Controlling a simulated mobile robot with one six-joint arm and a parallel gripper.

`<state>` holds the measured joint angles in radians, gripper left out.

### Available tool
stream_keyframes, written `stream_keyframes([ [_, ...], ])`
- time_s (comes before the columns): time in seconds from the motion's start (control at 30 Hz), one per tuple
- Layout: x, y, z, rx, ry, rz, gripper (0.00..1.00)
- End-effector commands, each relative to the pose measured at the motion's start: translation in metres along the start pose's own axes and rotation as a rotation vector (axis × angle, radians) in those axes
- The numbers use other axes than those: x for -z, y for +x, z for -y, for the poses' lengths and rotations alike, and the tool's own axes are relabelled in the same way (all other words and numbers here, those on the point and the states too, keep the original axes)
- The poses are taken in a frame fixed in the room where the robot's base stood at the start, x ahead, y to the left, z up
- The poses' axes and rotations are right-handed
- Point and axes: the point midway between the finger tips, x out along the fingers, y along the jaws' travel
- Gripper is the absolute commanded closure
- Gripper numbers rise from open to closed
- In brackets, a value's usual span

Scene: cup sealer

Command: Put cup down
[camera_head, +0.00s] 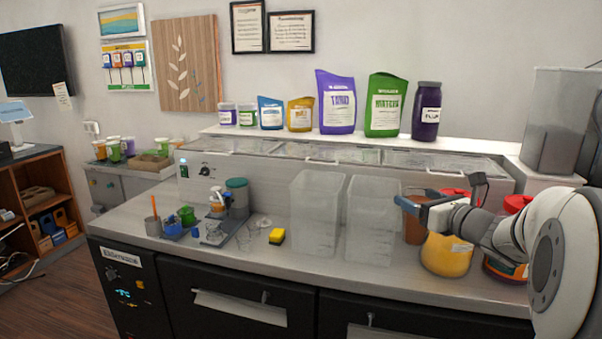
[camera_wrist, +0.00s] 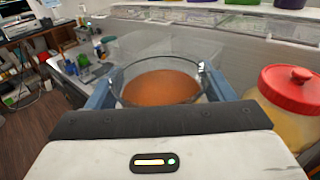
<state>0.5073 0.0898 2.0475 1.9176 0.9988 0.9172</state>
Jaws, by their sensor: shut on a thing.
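A clear cup with orange-brown drink (camera_wrist: 162,88) is between the two blue-grey fingers of my gripper (camera_wrist: 160,78) in the wrist view. The fingers press on its sides and its round rim faces up. In the head view the brown cup (camera_head: 413,229) shows just left of the yellow jar, with my gripper (camera_head: 424,205) around its upper part. The cup looks upright and low over the counter (camera_head: 270,262). I cannot tell whether its base touches the counter.
Clear bins (camera_head: 317,212) stand just left of the cup. A yellow jar with a red lid (camera_head: 446,254) is close on the right, with another red-lidded jar (camera_head: 507,262) beyond. Bare counter runs along the front edge.

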Motion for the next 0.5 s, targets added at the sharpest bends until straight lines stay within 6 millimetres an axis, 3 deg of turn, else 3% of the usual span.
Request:
stream_keyframes([
  [0.17,0.062,0.029,-0.025,-0.032,0.010,-0.007,0.64],
  [0.3,0.134,0.050,-0.057,-0.020,0.015,-0.012,0.64],
  [0.4,0.184,0.055,-0.080,0.015,0.016,-0.013,0.64],
  [0.5,0.219,0.055,-0.096,0.050,0.012,-0.011,0.64],
])
